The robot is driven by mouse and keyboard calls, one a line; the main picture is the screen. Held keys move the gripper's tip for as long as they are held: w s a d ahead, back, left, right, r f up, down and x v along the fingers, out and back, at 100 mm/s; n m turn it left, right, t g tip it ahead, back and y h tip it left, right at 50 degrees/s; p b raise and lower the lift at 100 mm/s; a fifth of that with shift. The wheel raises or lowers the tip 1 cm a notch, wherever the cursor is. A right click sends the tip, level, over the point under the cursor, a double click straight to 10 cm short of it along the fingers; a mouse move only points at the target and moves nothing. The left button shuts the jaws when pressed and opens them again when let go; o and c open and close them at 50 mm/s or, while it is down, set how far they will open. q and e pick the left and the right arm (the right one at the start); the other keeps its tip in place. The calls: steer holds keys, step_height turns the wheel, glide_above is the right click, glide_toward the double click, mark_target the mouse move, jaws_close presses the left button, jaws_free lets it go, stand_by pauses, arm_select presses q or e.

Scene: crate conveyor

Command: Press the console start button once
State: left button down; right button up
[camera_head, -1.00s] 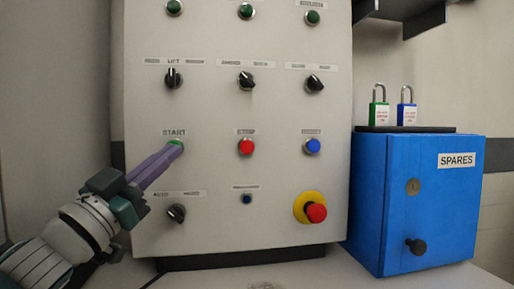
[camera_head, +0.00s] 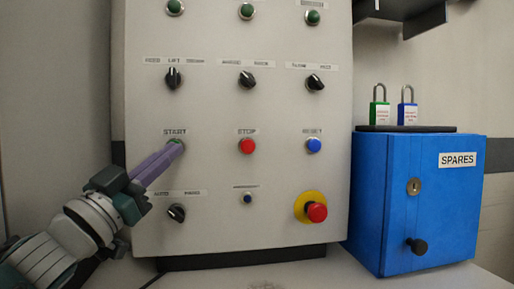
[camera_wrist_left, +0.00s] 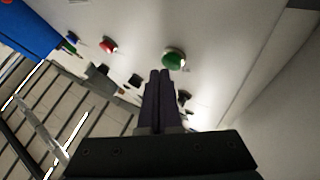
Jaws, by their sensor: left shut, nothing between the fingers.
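The green START button (camera_head: 178,141) sits on the white console panel (camera_head: 215,185), under its START label. It also shows in the left wrist view (camera_wrist_left: 174,59) as a green cap in a metal ring. My left gripper (camera_head: 176,149) is shut and empty, its purple fingers pointing up and right at the button. The fingertips cover part of the button in the head view. In the left wrist view the fingertips (camera_wrist_left: 160,74) end just below and left of the cap; I cannot tell whether they touch it. My right gripper is not in view.
Red STOP (camera_head: 247,146) and blue RESET (camera_head: 314,146) buttons lie right of START. A black selector knob (camera_head: 177,213) is below it, and a red emergency stop (camera_head: 317,212) is lower right. A blue SPARES box (camera_head: 440,205) with two padlocks on top stands right of the console.

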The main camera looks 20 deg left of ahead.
arm_select(q)
steer(key=shift+w+a, duration=0.25)
steer(key=shift+w, duration=0.1)
stand_by(0.6)
stand_by(0.3)
steer(key=shift+s+d+p, duration=0.4)
steer(key=shift+s+d, duration=0.05)
steer(key=shift+s, duration=0.25)
steer(key=s+d+p, duration=0.1)
steer(key=s+p, duration=0.1)
steer(key=s, duration=0.1)
steer(key=s+d+p, duration=0.1)
steer(key=shift+s+d, duration=0.15)
steer(key=shift+d, duration=0.15)
